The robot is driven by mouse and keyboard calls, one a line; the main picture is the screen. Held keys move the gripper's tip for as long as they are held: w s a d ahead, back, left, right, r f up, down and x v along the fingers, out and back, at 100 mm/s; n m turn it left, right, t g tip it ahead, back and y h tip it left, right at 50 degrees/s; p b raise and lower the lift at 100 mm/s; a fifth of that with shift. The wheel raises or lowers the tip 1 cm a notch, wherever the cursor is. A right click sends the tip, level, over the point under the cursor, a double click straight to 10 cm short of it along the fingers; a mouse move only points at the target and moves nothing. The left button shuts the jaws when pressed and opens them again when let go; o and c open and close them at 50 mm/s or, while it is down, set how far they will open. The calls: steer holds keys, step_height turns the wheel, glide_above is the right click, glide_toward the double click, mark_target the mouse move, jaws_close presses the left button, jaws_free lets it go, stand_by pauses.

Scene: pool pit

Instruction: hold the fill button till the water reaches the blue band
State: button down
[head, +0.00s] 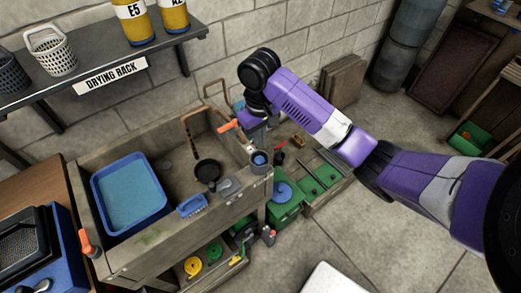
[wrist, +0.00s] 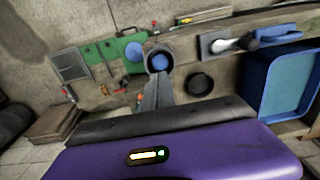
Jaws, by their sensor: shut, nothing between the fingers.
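A small grey round cup (head: 260,163), blue inside, sits at the right end of the stone sink (head: 150,245). In the wrist view the cup (wrist: 160,60) is just beyond my gripper (wrist: 163,88), whose fingers are shut and empty. In the head view my arm hangs over the sink's right end, and its fingertips are hard to make out. A blue tub (head: 130,192) with a lighter blue inside sits in the sink's left part; it shows at the right of the wrist view (wrist: 266,85). I cannot pick out the fill button or the blue band.
An orange lever (head: 87,240) is on the sink's front left. A dark pan (head: 207,172) and a blue brush (head: 192,206) lie by the tub. Green boxes (head: 318,182) stand to the right. A drying rack shelf (head: 95,50) hangs above. Open floor lies front right.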

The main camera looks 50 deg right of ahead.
step_height(320, 180, up, 5)
steer(key=shift+f+p, duration=0.1)
steer(key=shift+p, duration=0.55)
steer(key=shift+w, duration=0.1)
stand_by(0.6)
steer(key=w+a+r+n+t, duration=0.1)
steer(key=w+r+t, duration=0.25)
steer(key=w, duration=0.25)
steer(key=w+a+r+t, duration=0.1)
steer(key=w+r+t, duration=0.25)
steer(key=w, duration=0.25)
steer(key=w+a+r+m+t+b, duration=0.1)
steer(key=w+a+r+m+t, duration=0.15)
steer(key=a+r+t, duration=0.7)
steer(key=s+a+f+n+b, duration=0.1)
steer(key=s+a+f, duration=0.2)
steer(key=s, duration=1.1)
steer(key=s+a+f+n+g+b, duration=0.1)
steer(key=s+f, duration=0.6)
steer(key=s, duration=0.7)
steer(key=s+a+f+n+b, duration=0.1)
steer(key=s+a+f, duration=0.3)
steer(key=s, duration=1)
steer(key=shift+s+a+f+n+g+b, duration=0.15)
steer(key=shift+a+f+n+g+b, duration=0.25)
steer(key=shift+a+n, duration=0.35)
